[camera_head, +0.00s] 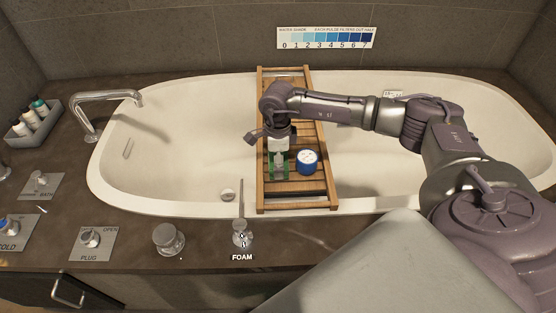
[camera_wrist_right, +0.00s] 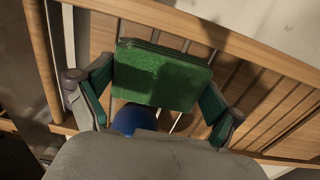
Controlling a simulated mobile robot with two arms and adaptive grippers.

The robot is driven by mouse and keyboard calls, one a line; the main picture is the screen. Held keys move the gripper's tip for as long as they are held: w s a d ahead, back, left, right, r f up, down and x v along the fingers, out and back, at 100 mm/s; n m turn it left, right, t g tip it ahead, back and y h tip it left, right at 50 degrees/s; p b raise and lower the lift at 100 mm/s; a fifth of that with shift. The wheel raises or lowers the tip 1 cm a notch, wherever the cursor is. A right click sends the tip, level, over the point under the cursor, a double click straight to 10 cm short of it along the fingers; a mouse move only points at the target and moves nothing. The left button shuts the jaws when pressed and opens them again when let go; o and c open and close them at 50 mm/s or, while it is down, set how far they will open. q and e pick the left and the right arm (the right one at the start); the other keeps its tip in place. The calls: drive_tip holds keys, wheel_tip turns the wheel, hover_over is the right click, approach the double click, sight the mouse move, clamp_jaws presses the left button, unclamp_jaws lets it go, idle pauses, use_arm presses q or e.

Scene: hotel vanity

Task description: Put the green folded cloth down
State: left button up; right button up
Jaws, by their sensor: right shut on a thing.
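The green folded cloth (camera_wrist_right: 162,76) is between the two fingers of my right gripper (camera_wrist_right: 156,98), which is shut on it. In the head view my right gripper (camera_head: 279,162) points down over the wooden bath tray (camera_head: 325,190), and little of the cloth shows there. I cannot tell whether the cloth touches the tray slats. My left gripper is not in view.
A blue round jar with a white lid (camera_head: 307,160) stands on the tray just right of my gripper; its blue side (camera_wrist_right: 135,119) shows in the wrist view. The tray spans the white bathtub (camera_head: 180,180). A faucet (camera_head: 108,97) and bottle caddy (camera_head: 34,122) are at left.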

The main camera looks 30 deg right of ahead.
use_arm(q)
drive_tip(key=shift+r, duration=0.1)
use_arm(e)
drive_tip(key=o, duration=0.8)
drive_tip(key=shift+f, duration=0.1)
drive_tip(key=shift+c, duration=0.2)
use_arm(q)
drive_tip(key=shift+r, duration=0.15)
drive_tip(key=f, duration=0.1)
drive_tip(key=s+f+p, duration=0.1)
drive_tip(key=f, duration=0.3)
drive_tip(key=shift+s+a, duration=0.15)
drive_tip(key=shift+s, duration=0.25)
use_arm(e)
wheel_tip(320, 180, up, 12)
